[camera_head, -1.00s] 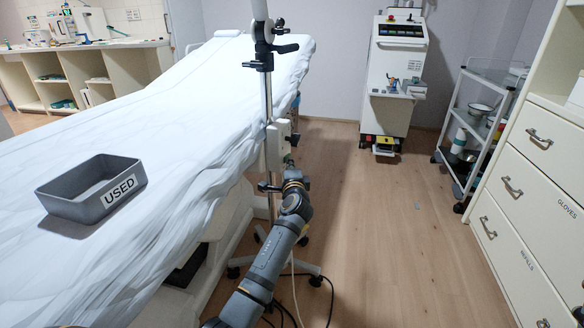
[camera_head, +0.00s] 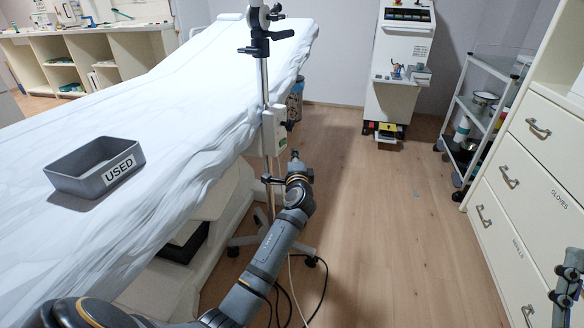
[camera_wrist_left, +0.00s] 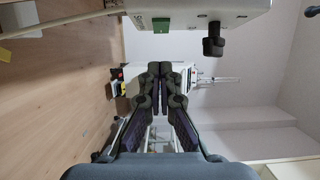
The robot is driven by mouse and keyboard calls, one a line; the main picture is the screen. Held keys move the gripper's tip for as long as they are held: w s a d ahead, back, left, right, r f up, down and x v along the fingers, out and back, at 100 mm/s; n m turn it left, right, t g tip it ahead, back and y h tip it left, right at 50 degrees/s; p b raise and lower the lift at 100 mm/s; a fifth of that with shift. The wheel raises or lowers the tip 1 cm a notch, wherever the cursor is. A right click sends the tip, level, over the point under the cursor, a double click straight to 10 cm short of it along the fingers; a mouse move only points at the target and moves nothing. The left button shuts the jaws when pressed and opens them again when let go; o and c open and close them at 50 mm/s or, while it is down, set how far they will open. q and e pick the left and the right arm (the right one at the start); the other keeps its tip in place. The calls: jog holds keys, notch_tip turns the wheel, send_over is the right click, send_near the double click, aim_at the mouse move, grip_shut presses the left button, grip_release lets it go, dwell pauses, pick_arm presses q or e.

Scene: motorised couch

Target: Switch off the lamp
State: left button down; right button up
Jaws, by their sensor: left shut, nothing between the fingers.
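The lamp's stand is a metal pole (camera_head: 265,85) beside the couch, with dark clamps; its top is cut off. A pale control box (camera_head: 274,130) is mounted on the pole, with a black knob on its right side. In the left wrist view the box (camera_wrist_left: 190,8) is at the top, with a green switch (camera_wrist_left: 161,27) and the black knob (camera_wrist_left: 213,44) on it. My left gripper (camera_head: 295,156) is shut and empty, just below and right of the box, apart from it in the wrist view (camera_wrist_left: 160,70). A dark part of my right gripper (camera_head: 566,290) shows at the right edge.
The couch (camera_head: 190,110) with a white sheet bears a grey USED tray (camera_head: 95,168). The stand's wheeled foot and cables lie on the floor below my left arm. A white machine (camera_head: 400,60), a trolley (camera_head: 480,110) and drawers (camera_head: 525,180) stand right.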

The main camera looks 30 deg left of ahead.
pick_arm(q)
jog(key=s+a+p+v, duration=0.1)
jog(key=p+v, duration=0.1)
jog(key=v, duration=0.5)
jog(key=shift+a, duration=0.2)
pick_arm(e)
jog(key=w+f+g+h, duration=0.1)
jog(key=f+g, duration=0.3)
jog(key=f, duration=0.5)
jog(key=w+f+m+g+h, duration=0.1)
jog(key=w+f+g, duration=0.3)
jog(key=f, duration=0.5)
jog(key=shift+w+d+f+m+g, duration=0.2)
jog(key=shift+f+m+g, duration=0.1)
jog(key=shift+g, duration=0.3)
pick_arm(q)
jog(key=shift+f, duration=0.1)
